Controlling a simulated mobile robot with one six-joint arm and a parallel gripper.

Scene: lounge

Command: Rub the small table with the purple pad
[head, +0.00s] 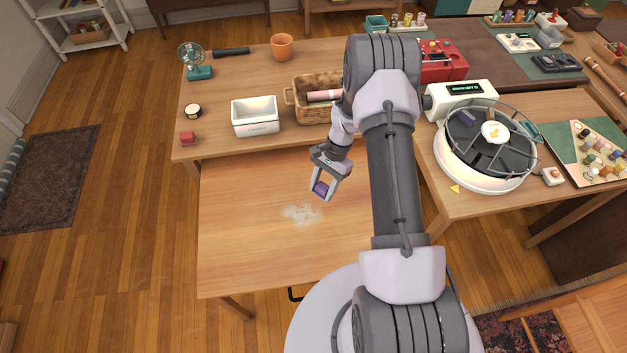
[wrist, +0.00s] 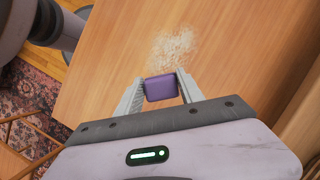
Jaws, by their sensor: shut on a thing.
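My gripper (head: 322,188) is shut on the purple pad (head: 320,188) and holds it over the small wooden table (head: 250,245). The pad (wrist: 160,87) sits between both fingers in the wrist view. A pale, powdery patch (head: 302,214) lies on the table, just left of and nearer than the pad in the head view. In the wrist view the patch (wrist: 174,50) shows just beyond the pad. I cannot tell whether the pad touches the tabletop.
A round white machine (head: 485,150) stands on the table to the right. The small table's left side is bare.

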